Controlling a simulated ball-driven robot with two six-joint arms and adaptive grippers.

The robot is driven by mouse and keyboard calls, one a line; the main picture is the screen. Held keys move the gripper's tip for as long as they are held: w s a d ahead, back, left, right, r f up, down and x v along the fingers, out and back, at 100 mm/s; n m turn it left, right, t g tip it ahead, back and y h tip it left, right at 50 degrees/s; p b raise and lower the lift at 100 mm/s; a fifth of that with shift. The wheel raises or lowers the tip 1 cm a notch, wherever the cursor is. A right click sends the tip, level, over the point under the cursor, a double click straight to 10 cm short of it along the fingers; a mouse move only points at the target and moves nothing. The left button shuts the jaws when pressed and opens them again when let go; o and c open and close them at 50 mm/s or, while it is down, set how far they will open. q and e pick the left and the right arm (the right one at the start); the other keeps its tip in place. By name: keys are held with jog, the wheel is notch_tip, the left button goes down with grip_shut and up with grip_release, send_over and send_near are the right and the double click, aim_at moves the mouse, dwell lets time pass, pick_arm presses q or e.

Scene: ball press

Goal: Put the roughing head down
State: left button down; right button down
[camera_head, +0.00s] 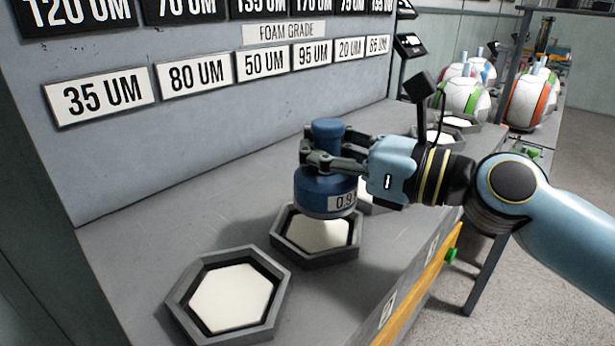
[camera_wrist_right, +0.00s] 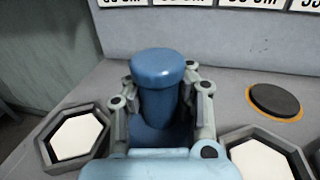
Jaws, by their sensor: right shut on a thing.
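The roughing head, a blue cylinder with a narrower neck and a label that reads "0.9" (camera_head: 322,192), is upright in my right gripper (camera_head: 318,152). The gripper is shut around its neck. The head is over a grey hexagonal tray with a white pad (camera_head: 278,250); I cannot tell whether it touches the tray. In the right wrist view the blue head (camera_wrist_right: 158,72) stands between the fingers of my right gripper (camera_wrist_right: 160,98), its lower part partly hidden. My left gripper is not in view.
Another hexagonal tray (camera_head: 180,300) lies nearer on the grey bench; more stand behind my arm. A dark disc with an orange ring (camera_wrist_right: 275,100) lies on the bench. A wall panel holds grade labels (camera_head: 100,96). Striped balls (camera_head: 530,102) stand at the back right.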

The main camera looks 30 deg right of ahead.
aim_at(308, 180)
jog(key=shift+w+a+f, duration=0.1)
jog(key=shift+a+f, duration=0.05)
jog(key=shift+a, duration=0.3)
jog(key=shift+f+b, duration=1.6)
jog(key=shift+f, duration=0.6)
jog(key=c, duration=1.2)
grip_release()
